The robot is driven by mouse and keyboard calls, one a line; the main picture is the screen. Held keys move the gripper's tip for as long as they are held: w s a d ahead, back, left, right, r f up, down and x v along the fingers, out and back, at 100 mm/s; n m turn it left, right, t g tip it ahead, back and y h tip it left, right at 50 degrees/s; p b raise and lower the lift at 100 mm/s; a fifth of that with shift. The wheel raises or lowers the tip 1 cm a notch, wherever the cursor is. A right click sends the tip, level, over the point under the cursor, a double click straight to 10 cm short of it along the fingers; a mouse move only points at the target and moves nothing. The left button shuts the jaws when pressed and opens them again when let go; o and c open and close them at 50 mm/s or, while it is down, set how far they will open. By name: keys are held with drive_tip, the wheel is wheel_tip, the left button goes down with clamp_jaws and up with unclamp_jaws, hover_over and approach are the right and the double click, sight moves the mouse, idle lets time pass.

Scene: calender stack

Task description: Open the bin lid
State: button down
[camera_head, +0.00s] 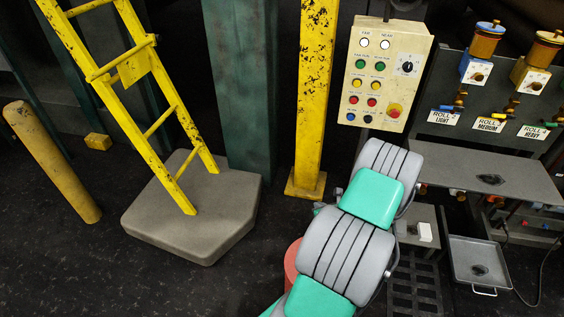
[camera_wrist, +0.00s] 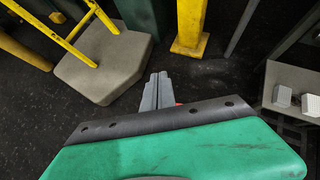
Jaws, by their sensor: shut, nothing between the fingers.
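A salmon-red rounded object (camera_head: 292,262) stands on the floor, mostly hidden behind my arm in the head view. It may be the bin, but I cannot make out a lid or its hinge. In the wrist view only a small red patch (camera_wrist: 179,104) shows beside my fingers. My gripper (camera_wrist: 158,77) shows there as two grey fingers together, shut and empty, pointing toward the dark floor. I cannot tell whether they touch the red object. In the head view my gripper is hidden by my arm.
A yellow ladder (camera_head: 133,68) stands on a grey slab (camera_head: 225,215). A yellow post (camera_head: 313,100) and a button panel (camera_head: 387,75) are behind my arm. A grey bench (camera_head: 470,170) and a metal tray (camera_head: 480,262) are at right.

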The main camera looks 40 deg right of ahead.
drive_tip(key=s+a+f+n+g+y, duration=0.35)
drive_tip(key=s+a+n, duration=0.25)
drive_tip(key=a+n, duration=0.3)
drive_tip(key=s+a+f+n+g+y, duration=0.2)
drive_tip(key=s+a+f+n+y, duration=0.25)
drive_tip(key=a+n, duration=0.5)
drive_tip(key=s+a+r+n+g+y, duration=0.2)
drive_tip(key=s+a+r+n+g, duration=0.25)
drive_tip(key=s+r+n, duration=0.3)
drive_tip(key=w+a+r+n+g+h+p, duration=0.1)
drive_tip(key=a+r+n+h, duration=0.15)
drive_tip(key=r, duration=0.55)
drive_tip(key=w+a+r+n+g+h+p, duration=0.15)
drive_tip(key=r+n, duration=0.25)
drive_tip(key=r, duration=0.5)
drive_tip(key=w+a+r+n+t+h+p, duration=0.1)
drive_tip(key=w+a+r+n+t, duration=0.5)
drive_tip(key=w+a+r, duration=0.6)
wheel_tip(320, 180, up, 4)
drive_tip(key=shift+a+f+n+h, duration=0.15)
drive_tip(key=shift+a+n+h, duration=0.25)
drive_tip(key=shift+a+n, duration=0.8)
